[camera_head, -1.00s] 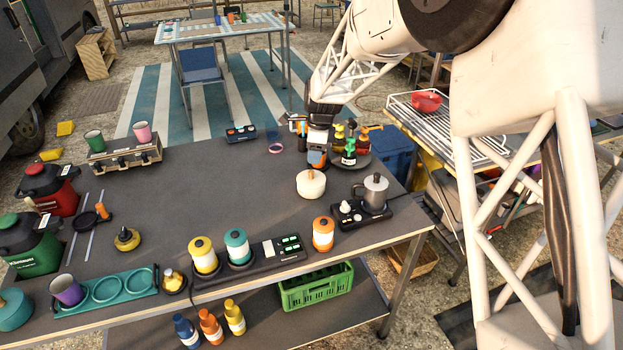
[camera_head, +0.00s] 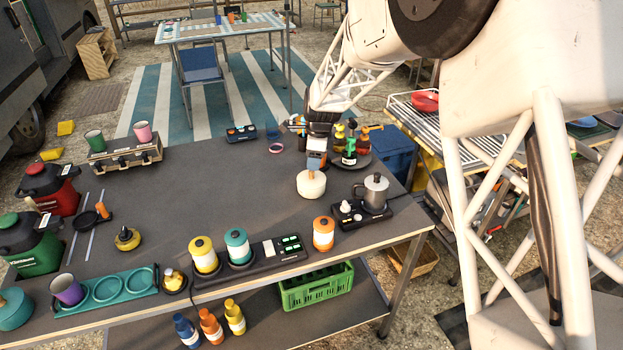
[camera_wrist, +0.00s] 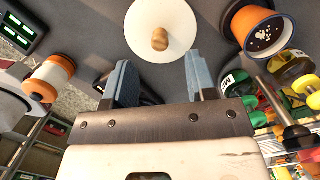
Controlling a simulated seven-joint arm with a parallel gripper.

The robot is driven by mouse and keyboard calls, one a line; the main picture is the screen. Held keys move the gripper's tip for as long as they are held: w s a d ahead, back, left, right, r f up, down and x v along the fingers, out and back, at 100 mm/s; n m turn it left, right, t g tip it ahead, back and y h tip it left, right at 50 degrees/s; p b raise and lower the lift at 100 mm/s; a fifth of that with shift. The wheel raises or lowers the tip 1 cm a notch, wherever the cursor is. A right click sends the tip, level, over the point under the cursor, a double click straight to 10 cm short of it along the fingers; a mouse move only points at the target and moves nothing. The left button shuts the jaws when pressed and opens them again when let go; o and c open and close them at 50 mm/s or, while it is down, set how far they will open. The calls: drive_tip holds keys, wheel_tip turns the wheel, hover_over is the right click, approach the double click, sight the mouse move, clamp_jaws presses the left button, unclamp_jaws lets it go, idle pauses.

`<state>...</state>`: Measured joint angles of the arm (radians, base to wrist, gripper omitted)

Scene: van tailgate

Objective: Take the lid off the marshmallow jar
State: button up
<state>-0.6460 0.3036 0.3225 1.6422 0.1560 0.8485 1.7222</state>
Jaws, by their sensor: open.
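The marshmallow jar appears to be the cream round pot (camera_head: 311,187) near the right end of the dark table. In the wrist view its pale lid (camera_wrist: 160,22) with a brown wooden knob (camera_wrist: 160,39) is seen from above, and the lid sits on the jar. My gripper (camera_wrist: 158,78) is open and empty, its two blue-grey fingers apart. The knob lies beyond the fingertips, roughly in line with the gap.
A moka pot (camera_head: 375,193) stands right of the jar on a dark base. An orange cup (camera_wrist: 252,27) and several colored bottles (camera_head: 349,146) are close beside and behind my gripper. An orange-and-white canister (camera_head: 323,234) stands in front.

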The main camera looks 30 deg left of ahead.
sight(312, 176)
drive_tip(key=shift+f, duration=0.1)
drive_tip(key=shift+s+a+f, duration=0.1)
drive_tip(key=shift+a+f, duration=0.05)
drive_tip(key=shift+f, duration=1.1)
drive_tip(key=shift+a+f, duration=0.15)
drive_tip(key=shift+f, duration=1.1)
drive_tip(key=shift+c, duration=0.3)
clamp_jaws()
